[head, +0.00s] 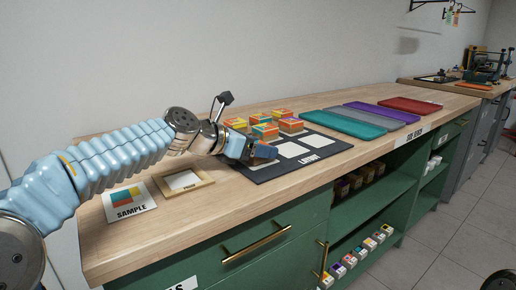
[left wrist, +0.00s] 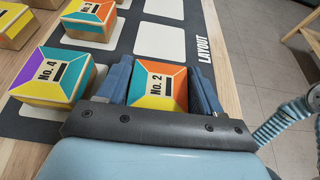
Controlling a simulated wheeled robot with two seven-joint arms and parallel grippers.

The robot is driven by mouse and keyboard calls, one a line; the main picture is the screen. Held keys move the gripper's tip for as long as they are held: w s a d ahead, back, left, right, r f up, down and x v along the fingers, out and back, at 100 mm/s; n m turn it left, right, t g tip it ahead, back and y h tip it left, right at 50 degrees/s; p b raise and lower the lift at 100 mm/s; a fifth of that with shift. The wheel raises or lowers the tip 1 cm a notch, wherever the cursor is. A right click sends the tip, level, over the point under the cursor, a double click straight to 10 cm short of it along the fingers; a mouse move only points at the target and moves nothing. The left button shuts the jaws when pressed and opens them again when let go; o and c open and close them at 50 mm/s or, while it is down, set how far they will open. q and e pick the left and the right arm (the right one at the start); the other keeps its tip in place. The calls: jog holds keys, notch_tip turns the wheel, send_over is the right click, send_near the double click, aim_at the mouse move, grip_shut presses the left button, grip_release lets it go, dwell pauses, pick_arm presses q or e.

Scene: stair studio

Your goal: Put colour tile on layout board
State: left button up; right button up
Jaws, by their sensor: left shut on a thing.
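The dark layout board (head: 325,148) with pale squares lies on the wooden counter in the head view. Its "LAYOUT" edge also shows in the left wrist view (left wrist: 187,40). My left gripper (head: 262,155) is at the board's near left part. In the left wrist view its blue fingers (left wrist: 160,88) are shut on the sides of the block-like colour tile No. 2 (left wrist: 160,82), orange, teal and yellow. Tile No. 4 (left wrist: 50,75) is left of the gripper, and tile No. 3 (left wrist: 90,15) is beyond it. Whether tile No. 2 touches the board is hidden.
Several colour tiles (head: 264,130) stand behind the gripper. A teal tray (head: 340,125), purple tray (head: 382,114) and red tray (head: 410,104) lie further right. A sample card (head: 128,200) and wooden frame (head: 184,181) lie near the left end. Bare counter runs along the front.

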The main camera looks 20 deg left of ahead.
pick_arm(q)
jog(key=shift+f, duration=0.2)
jog(key=o, duration=1.1)
jog(key=shift+r, duration=0.25)
jog(key=v, duration=1.2)
